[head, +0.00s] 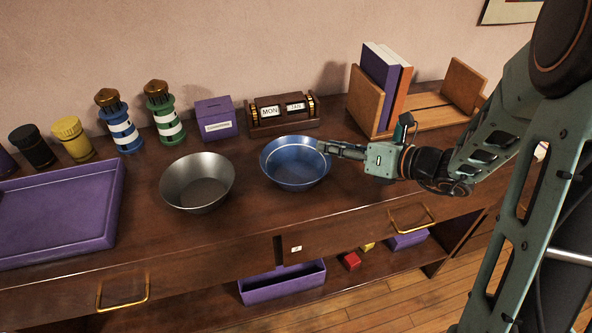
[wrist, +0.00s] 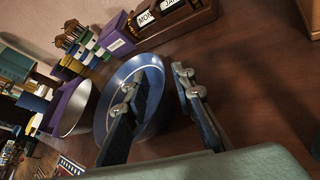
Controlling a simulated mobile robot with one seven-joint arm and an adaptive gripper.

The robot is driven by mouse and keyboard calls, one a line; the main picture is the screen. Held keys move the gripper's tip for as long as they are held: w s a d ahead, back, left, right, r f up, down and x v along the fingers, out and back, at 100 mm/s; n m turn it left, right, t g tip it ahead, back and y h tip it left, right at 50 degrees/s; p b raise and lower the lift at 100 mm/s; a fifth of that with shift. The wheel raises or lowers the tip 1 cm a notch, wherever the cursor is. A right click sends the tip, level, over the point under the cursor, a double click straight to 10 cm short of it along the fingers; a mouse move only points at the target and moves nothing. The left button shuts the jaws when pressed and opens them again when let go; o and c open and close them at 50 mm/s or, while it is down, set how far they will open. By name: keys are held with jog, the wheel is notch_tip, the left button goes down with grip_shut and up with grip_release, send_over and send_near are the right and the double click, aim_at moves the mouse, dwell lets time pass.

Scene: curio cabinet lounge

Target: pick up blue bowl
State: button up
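The blue bowl (head: 291,170) stands upright on the wooden cabinet top, right of a grey metal bowl (head: 197,187). My gripper (head: 326,149) reaches in from the right at the blue bowl's right rim. In the wrist view my gripper (wrist: 158,84) has its two fingers apart. One finger is over the inside of the blue bowl (wrist: 150,68) and the other is outside its wall, with the rim between them. I cannot see either finger pressing on the rim. The bowl looks empty.
A purple tray (head: 62,246) lies at left. Behind the bowls stand lighthouse figures (head: 121,132), a purple coin box (head: 217,128) and a wooden calendar (head: 284,122). A wooden book rack (head: 367,101) with books is at the back right. The cabinet top in front of the blue bowl is clear.

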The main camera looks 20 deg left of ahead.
aim_at(296, 167)
jog(key=x, duration=0.4)
jog(key=shift+s+f+b, duration=0.15)
jog(key=shift+b, duration=0.15)
grip_shut()
